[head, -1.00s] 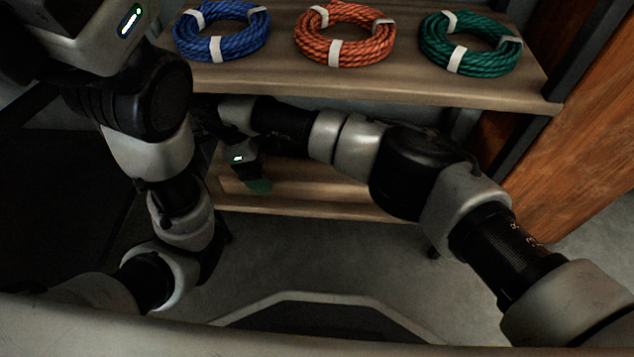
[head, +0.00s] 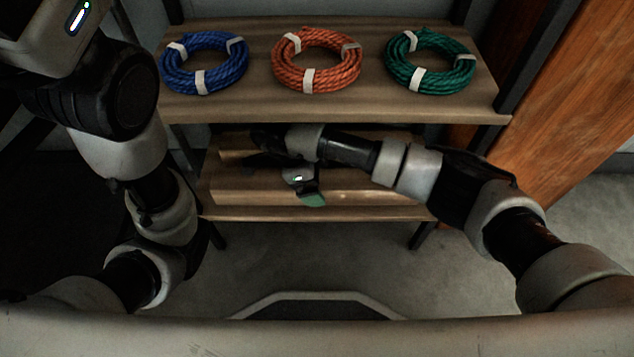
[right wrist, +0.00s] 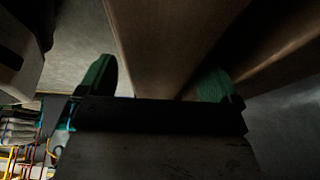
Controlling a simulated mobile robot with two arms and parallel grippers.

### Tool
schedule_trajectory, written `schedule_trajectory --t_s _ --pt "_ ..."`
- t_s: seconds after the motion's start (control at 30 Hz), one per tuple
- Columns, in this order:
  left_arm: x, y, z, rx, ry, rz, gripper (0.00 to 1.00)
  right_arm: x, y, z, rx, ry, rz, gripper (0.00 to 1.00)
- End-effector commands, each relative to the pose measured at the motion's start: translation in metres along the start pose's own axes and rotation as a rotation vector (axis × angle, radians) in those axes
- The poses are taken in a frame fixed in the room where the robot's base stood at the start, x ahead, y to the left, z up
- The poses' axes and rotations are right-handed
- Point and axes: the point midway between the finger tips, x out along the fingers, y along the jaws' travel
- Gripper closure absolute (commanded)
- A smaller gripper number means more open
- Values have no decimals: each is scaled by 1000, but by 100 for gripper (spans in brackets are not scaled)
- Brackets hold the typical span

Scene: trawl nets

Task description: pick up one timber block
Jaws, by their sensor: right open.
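In the head view, a long pale brown timber block (head: 375,184) lies on the lower shelf (head: 390,213). Part of another timber piece (head: 234,155) shows behind it, mostly hidden by my right arm. My right gripper (head: 312,199) is at the front of the near block, with one green fingertip showing. In the right wrist view my right gripper (right wrist: 157,85) is open, and a timber block (right wrist: 170,40) reaches in between its green fingers. I cannot tell whether they touch it. My left gripper is out of frame; only its arm shows at the left.
The upper shelf (head: 340,108) overhangs the lower one. It carries a blue rope coil (head: 204,78), an orange coil (head: 318,79) and a green coil (head: 432,77). An orange-brown wooden panel (head: 570,110) stands at the right. The floor (head: 330,255) in front is clear.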

Motion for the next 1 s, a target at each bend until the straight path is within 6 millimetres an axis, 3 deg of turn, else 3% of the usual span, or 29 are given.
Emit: schedule_trajectory --t_s 0.03,0.07,0.37,0.9,1.0 --pt "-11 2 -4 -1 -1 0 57 14 1 3 -1 1 3 6" --pt "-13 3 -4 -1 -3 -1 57 16 1 3 -1 1 3 6" --pt "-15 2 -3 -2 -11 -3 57 17 0 1 -1 1 0 6" --pt "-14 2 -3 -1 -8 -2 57 17 0 2 -1 1 0 86" --pt "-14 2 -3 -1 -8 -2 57 16 0 1 0 0 -2 89"
